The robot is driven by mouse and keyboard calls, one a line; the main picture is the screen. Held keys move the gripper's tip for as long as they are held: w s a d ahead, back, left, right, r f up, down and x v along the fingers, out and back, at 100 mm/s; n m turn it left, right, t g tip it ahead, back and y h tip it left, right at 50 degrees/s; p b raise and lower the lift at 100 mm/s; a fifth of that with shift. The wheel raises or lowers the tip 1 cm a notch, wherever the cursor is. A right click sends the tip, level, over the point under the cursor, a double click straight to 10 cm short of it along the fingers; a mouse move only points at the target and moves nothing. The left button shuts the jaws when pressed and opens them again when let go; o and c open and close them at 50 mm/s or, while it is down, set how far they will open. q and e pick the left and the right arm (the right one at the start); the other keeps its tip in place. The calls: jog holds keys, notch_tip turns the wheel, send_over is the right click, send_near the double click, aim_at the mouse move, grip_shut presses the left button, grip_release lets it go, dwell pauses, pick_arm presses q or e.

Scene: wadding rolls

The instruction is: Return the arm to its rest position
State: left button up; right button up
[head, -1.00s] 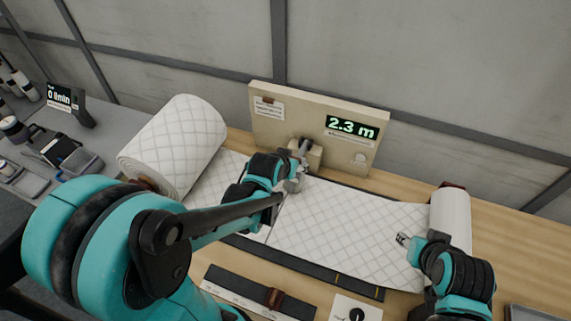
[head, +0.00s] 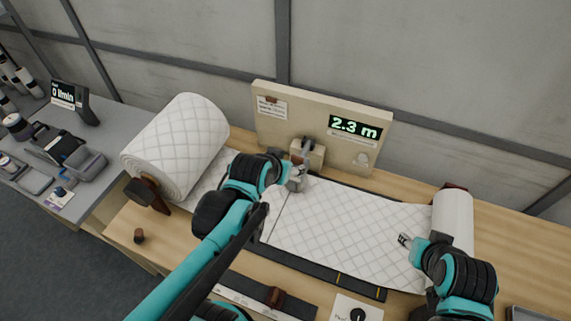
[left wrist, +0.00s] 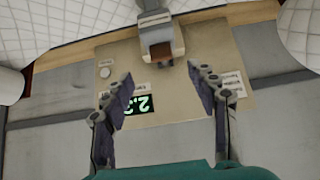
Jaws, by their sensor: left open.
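My left arm reaches in from the lower left in the head view. Its gripper (head: 299,172) is over the wadding strip, in front of the board's clamp-like block (head: 308,153). In the left wrist view my left gripper (left wrist: 160,84) has its fingers wide apart with nothing between them, and the block (left wrist: 158,35) is just beyond. My right gripper (head: 404,240) is low over the right end of the quilted white wadding (head: 345,222), beside the small roll (head: 452,220). It is too small to tell whether its fingers are apart.
A large wadding roll (head: 180,145) lies at the left of the wooden table (head: 515,255). The upright board (head: 280,125) reads 2.3 m. A dark strip (head: 355,284) and a dial card (head: 355,309) are at the front. A grey side bench (head: 108,140) stands left.

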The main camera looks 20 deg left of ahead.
dwell(0.3)
pick_arm(q)
jog(key=s+f+g+b, duration=0.1)
jog(key=s+f+b, duration=0.5)
jog(key=s, duration=0.4)
jog(key=shift+s+f+g+b, duration=0.3)
jog(key=shift+s+f, duration=0.05)
jog(key=shift+s, duration=0.1)
dwell(0.5)
